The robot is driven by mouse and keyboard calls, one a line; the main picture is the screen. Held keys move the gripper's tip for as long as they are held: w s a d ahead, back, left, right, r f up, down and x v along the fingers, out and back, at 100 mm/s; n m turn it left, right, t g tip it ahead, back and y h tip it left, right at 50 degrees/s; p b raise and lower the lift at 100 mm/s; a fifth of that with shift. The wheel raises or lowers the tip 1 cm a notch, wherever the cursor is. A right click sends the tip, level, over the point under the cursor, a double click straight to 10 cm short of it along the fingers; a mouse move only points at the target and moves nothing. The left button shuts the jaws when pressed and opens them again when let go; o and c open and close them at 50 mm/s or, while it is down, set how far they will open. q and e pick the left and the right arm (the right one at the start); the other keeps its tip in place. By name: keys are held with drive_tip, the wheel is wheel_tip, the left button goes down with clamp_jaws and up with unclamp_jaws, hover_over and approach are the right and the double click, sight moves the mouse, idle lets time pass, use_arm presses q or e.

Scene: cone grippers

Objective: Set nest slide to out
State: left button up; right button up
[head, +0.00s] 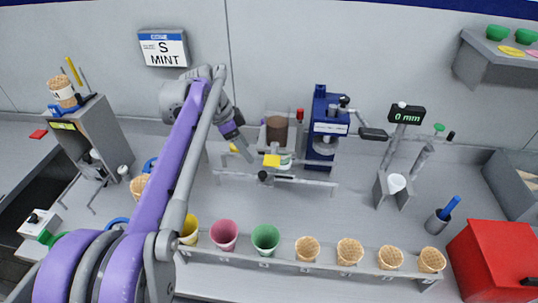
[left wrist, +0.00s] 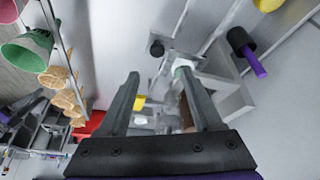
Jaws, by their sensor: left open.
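A rail fixture that looks like the nest slide (head: 305,181) lies on the bench in the middle, with a black knob (head: 263,177) at its front. The black knob also shows in the left wrist view (left wrist: 157,48). A yellow block (head: 271,161) sits behind the knob; it also shows between my fingers in the left wrist view (left wrist: 139,103). My left gripper (head: 244,153) is open and points down just left of the yellow block, above and behind the knob. Its fingertips (left wrist: 160,73) are apart with nothing visibly gripped. My right gripper is not in view.
A blue press (head: 322,130) stands behind right of the fixture, a brown cylinder (head: 277,129) behind it. A front rack holds coloured cups, such as a pink one (head: 224,234), and several cones (head: 349,250). A display (head: 407,114) reads 0 mm. A red box (head: 490,260) stands front right.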

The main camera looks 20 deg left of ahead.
sight(262, 173)
use_arm(q)
drive_tip(key=x, duration=1)
drive_tip(key=shift+s+d+f+b, duration=0.15)
drive_tip(key=shift+s+f+b, duration=0.05)
drive_tip(key=shift+f+b, duration=0.1)
drive_tip(key=shift+r, duration=0.1)
clamp_jaws()
idle(0.9)
